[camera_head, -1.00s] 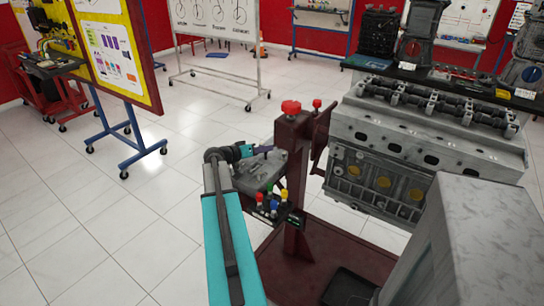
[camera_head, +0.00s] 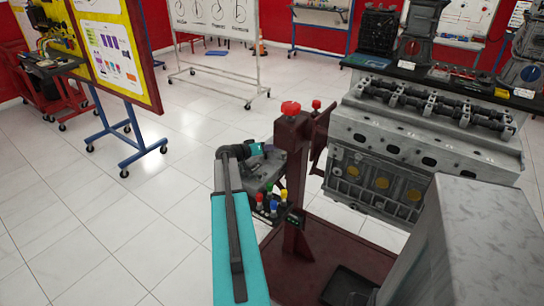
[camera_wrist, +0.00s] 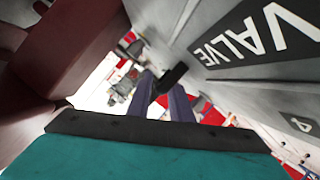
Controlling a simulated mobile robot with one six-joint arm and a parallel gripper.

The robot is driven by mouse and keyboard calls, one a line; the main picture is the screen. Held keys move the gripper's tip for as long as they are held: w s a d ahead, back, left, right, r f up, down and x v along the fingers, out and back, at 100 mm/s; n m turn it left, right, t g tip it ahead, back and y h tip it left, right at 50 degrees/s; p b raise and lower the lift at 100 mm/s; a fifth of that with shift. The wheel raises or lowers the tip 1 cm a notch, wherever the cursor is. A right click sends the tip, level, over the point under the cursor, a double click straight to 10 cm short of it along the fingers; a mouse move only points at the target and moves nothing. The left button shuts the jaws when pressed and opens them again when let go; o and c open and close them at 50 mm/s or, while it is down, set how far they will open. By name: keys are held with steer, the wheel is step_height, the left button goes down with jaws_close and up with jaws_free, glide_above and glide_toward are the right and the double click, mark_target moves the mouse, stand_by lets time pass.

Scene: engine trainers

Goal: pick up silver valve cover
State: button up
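A silver-grey surface (camera_wrist: 235,75) with a dark label reading VALVE fills the upper right of the wrist view. It looks like the silver valve cover, seen close and cut off by the frame. I cannot surely match it to a part in the head view. My gripper (camera_wrist: 162,88) shows two purple fingers beside this surface, apart from it as far as I can see. A small black piece lies at the fingertips, and whether the fingers are open is unclear.
The dark red stand post (camera_head: 294,170) with a red knob is close to my wrist. A large engine block (camera_head: 400,150) with exposed camshafts stands to its right. A big grey body (camera_head: 480,240) fills the lower right.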

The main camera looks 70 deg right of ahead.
jaws_close()
steer(key=shift+r, duration=0.15)
stand_by(1.2)
